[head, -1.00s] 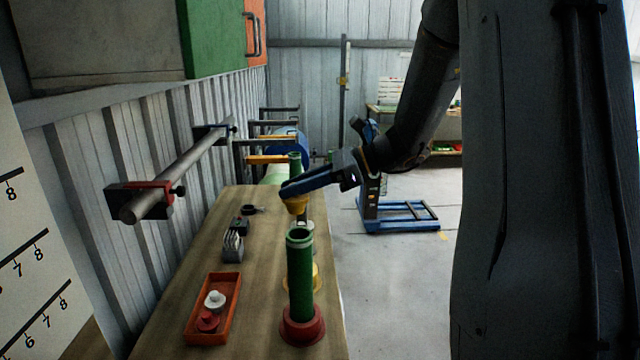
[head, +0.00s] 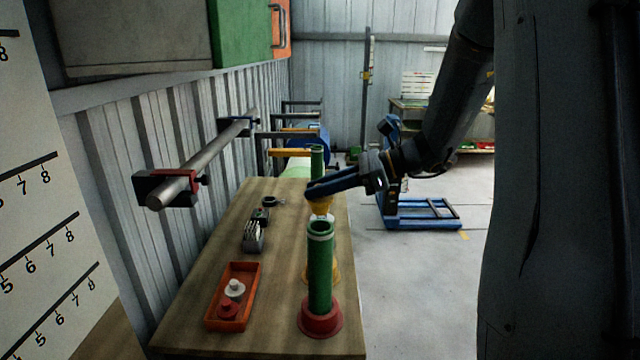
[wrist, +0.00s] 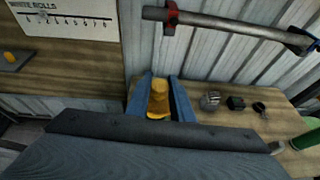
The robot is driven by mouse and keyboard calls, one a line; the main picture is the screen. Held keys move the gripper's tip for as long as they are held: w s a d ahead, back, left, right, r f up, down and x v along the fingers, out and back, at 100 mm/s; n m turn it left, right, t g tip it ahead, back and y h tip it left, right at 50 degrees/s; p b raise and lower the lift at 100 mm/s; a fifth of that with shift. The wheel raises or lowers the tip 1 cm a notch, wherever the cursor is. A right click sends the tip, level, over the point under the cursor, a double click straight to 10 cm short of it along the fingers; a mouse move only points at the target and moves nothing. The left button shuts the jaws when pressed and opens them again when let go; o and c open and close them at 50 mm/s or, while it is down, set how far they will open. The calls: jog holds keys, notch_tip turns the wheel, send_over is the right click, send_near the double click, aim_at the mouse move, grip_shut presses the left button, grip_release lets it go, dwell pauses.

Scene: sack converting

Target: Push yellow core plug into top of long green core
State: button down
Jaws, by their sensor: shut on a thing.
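My gripper (head: 312,193) is shut on the yellow core plug (head: 322,206), with its blue fingers on either side of it. The plug also shows between the fingers in the wrist view (wrist: 158,100). A tall green core (head: 320,270) stands upright in a red base near the front of the bench, its open top facing up. In the head view the plug appears just above and behind this top, apart from it. A second green core (head: 317,158) stands farther back, its lower part hidden by my gripper. I cannot tell which core is longer.
On the wooden bench (head: 200,290) an orange tray (head: 210,322) holds a white and a red plug. Small dark items lie behind it. A yellow base (head: 335,272) is partly hidden behind the front core. A metal bar (head: 205,160) juts along the wall at left.

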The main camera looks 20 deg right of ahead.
aim_at(321, 211)
jog(key=shift+f+b, duration=1.15)
jog(key=shift+f, duration=1.8)
jog(key=c, duration=1.5)
grip_release()
jog(key=b+v, duration=0.2)
jog(key=v, duration=0.5)
jog(key=shift+s+d+r, duration=0.1)
jog(key=shift+d, duration=0.2)
